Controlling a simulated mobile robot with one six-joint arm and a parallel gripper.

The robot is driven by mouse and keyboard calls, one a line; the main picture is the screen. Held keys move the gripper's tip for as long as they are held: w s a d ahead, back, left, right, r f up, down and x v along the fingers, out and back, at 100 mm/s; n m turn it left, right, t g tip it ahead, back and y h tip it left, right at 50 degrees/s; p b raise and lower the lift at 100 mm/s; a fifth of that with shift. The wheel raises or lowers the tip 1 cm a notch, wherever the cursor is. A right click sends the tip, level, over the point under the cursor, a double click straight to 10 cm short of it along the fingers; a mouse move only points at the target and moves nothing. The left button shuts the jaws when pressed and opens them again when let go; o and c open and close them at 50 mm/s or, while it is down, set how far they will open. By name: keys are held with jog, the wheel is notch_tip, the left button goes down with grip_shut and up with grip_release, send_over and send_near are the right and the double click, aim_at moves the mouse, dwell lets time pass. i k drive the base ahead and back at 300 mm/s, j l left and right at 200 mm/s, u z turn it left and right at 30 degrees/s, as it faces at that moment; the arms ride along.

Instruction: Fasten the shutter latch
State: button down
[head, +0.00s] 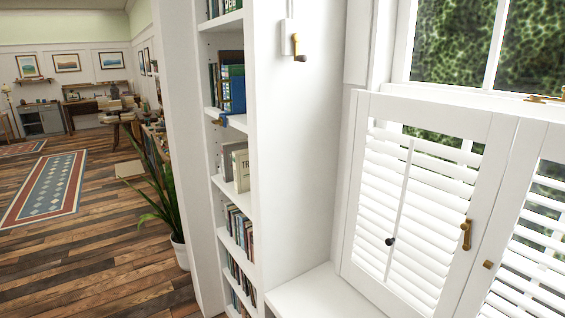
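White louvred shutters cover the lower window at the right. The left shutter panel (494,165) carries a brass latch (465,236) near its right edge. The latch arm stands roughly upright along the stile. A small brass piece (488,264) sits on the neighbouring right shutter panel (530,160), lower and to the right. The latch arm is apart from it. The left panel appears slightly angled from the right one; I cannot tell if both are fully closed. My gripper is not in view.
A window sill or seat (320,295) lies below the shutters. A brass crank with a dark knob (298,48) is on the white wall left of the window. A bookcase (253,180), a potted plant (180,250) and open plank floor (100,265) are at left.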

aim_at(466, 227)
jog(key=j+z, duration=0.3)
jog(key=z, duration=0.15)
jog(key=j+z, duration=0.3)
jog(key=z, duration=0.15)
jog(key=j+z, duration=0.25)
jog(key=z, duration=0.25)
